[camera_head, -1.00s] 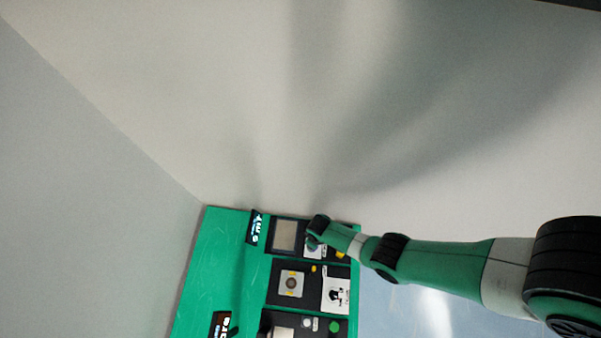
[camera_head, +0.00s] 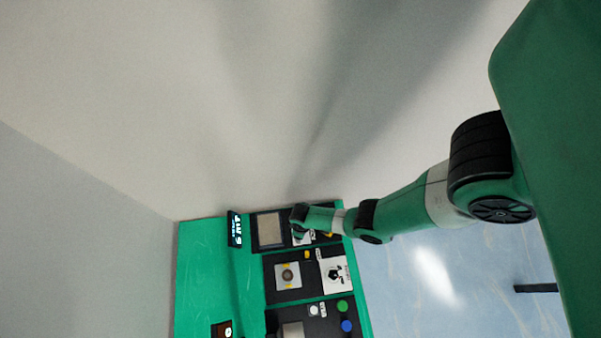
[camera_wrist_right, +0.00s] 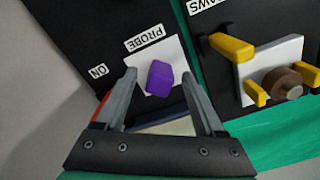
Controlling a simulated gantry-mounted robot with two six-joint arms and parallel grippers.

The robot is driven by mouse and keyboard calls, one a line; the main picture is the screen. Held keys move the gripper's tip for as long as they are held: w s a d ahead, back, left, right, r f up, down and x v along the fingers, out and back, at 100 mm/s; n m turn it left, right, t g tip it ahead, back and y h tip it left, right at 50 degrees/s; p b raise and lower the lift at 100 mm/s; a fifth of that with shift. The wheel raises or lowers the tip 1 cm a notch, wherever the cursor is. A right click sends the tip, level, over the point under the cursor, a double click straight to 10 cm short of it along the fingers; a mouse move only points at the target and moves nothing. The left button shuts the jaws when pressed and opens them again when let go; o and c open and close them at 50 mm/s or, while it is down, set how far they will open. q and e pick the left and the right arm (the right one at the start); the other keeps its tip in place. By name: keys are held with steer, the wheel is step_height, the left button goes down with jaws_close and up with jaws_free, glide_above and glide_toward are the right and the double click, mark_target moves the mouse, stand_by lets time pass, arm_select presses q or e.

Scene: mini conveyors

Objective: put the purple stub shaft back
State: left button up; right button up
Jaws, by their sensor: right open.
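The purple stub shaft (camera_wrist_right: 159,78) shows in the right wrist view as a short purple block on a white plate (camera_wrist_right: 174,54) beside the label PROBE. My right gripper (camera_wrist_right: 160,75) is open, its two fingers on either side of the purple shaft with gaps visible. I cannot tell how deep the shaft sits or how high the fingertips are above the plate. In the head view my right wrist (camera_head: 300,218) covers the upper right panel, and the shaft is hidden there. My left gripper is not in view.
A green board (camera_head: 205,275) carries several black panels. The neighbouring panel has a brown round part (camera_wrist_right: 280,84) between yellow jaws (camera_wrist_right: 233,47). Green and blue buttons (camera_head: 347,326) lie lower on the board. A pale wall stands behind it.

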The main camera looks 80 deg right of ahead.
steer(key=shift+f, duration=0.1)
steer(key=shift+c, duration=0.3)
jaws_close()
